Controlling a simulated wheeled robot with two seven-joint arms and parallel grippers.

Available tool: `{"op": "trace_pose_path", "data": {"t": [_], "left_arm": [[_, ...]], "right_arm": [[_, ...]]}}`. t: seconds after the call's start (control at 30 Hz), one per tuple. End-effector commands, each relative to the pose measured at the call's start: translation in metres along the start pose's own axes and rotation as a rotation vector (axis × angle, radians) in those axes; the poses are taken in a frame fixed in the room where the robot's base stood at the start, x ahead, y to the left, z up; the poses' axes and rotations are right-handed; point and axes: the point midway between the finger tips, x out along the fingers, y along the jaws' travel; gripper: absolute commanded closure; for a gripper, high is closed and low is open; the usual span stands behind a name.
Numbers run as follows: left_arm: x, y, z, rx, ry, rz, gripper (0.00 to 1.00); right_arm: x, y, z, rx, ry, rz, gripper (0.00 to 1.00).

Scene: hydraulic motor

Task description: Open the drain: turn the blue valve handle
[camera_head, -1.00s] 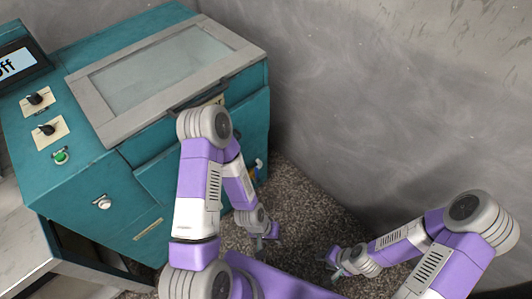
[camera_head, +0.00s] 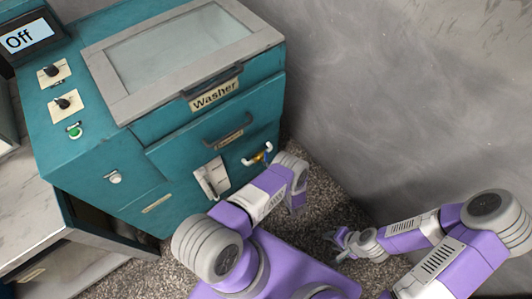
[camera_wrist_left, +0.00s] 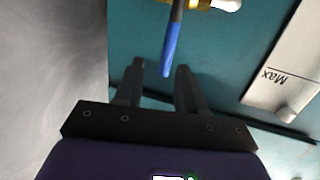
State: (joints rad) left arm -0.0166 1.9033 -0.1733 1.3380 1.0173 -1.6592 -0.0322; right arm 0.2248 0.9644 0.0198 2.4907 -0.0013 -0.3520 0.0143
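The blue valve handle (camera_head: 257,158) is on a brass valve at the lower right of the teal washer's front. In the left wrist view the blue handle (camera_wrist_left: 170,48) points toward my left gripper (camera_wrist_left: 161,75). The two dark fingers are apart, with the handle's tip at the gap between them. I see no contact with either finger. In the head view my left wrist hides the left gripper. My right gripper (camera_head: 334,246) is low over the speckled floor, away from the valve, with its small fingers apart and nothing between them.
The teal washer (camera_head: 108,160) stands at the left, its display (camera_head: 28,36) reading "Off". A white level gauge (camera_head: 212,178) sits left of the valve; its "Max" mark shows in the left wrist view. A grey wall (camera_head: 400,100) closes the right side.

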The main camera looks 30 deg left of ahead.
Motion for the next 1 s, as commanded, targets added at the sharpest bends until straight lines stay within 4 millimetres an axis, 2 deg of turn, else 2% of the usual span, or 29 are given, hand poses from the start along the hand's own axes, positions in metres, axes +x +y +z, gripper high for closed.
{"op": "trace_pose_path", "data": {"t": [0.1, 0.2, 0.5, 0.7, 1.0], "left_arm": [[-0.006, -0.006, -0.005, -0.002, 0.088, -0.035, 0.60], [-0.002, -0.007, -0.008, -0.004, 0.113, -0.048, 0.60], [0.043, -0.010, -0.012, -0.006, 0.114, -0.049, 0.60], [0.063, -0.011, -0.015, -0.004, 0.113, -0.048, 0.60], [0.067, -0.010, -0.016, -0.004, 0.111, -0.046, 0.60]], "right_arm": [[-0.001, 0.000, 0.000, 0.000, 0.000, 0.000, 0.61], [0.000, 0.000, 0.000, 0.000, 0.000, 0.000, 0.61], [0.011, 0.004, -0.001, 0.000, 0.000, 0.000, 0.61], [0.015, 0.006, -0.001, 0.000, 0.000, 0.000, 0.61], [0.015, 0.006, -0.001, 0.000, 0.000, 0.000, 0.61]]}}
